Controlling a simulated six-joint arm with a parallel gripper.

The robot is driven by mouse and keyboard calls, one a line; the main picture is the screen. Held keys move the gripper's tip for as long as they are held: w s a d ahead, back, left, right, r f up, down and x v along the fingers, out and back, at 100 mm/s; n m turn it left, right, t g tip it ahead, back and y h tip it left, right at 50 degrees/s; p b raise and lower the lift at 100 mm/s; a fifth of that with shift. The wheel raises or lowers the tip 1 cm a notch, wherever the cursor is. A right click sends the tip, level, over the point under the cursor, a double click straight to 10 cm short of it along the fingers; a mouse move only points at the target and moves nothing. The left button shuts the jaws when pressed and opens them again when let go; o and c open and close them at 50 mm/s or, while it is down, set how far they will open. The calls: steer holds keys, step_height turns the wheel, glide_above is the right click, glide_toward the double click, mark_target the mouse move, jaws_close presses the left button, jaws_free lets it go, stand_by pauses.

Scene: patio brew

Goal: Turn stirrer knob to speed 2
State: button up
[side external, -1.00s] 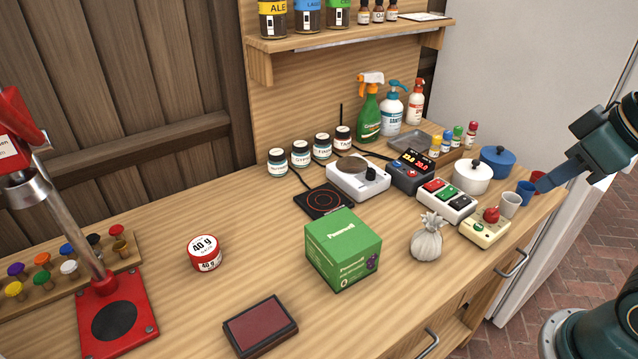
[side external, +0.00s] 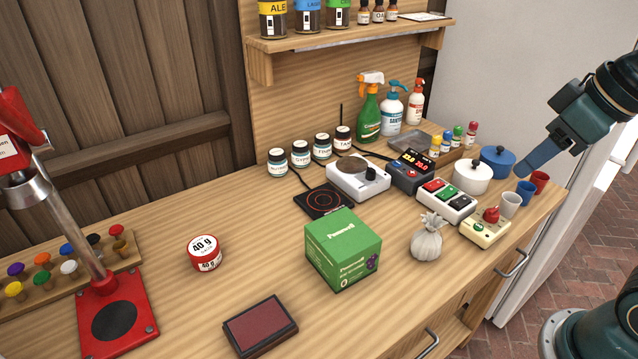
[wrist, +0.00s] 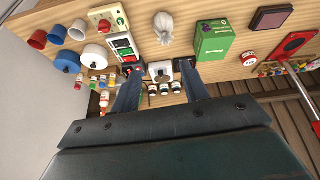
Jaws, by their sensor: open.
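The stirrer (side external: 345,184) is a white box with a round brown-grey plate on top, standing toward the back of the bench. Its black knob (side external: 371,173) is on the right of its top; the pointer setting is too small to read. My gripper (side external: 521,171) is in the air above the cups at the right end, well apart from the stirrer. In the wrist view, my gripper's two fingers (wrist: 159,70) are spread and empty, with the white stirrer (wrist: 160,70) seen far off between them.
White (side external: 472,178) and blue (side external: 497,161) pots are near too. A black hotplate (side external: 323,201) lies left of the stirrer.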

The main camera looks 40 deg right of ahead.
steer(key=w+r+n+g, duration=0.1)
steer(key=w+r+n, duration=0.15)
steer(key=w, duration=0.65)
steer(key=n+g, duration=0.4)
steer(key=n, duration=0.2)
glide_above(371, 168)
step_height(371, 168, down, 11)
steer(key=shift+f, duration=0.15)
step_height(371, 168, down, 14)
steer(key=shift+r, duration=0.2)
jaws_close()
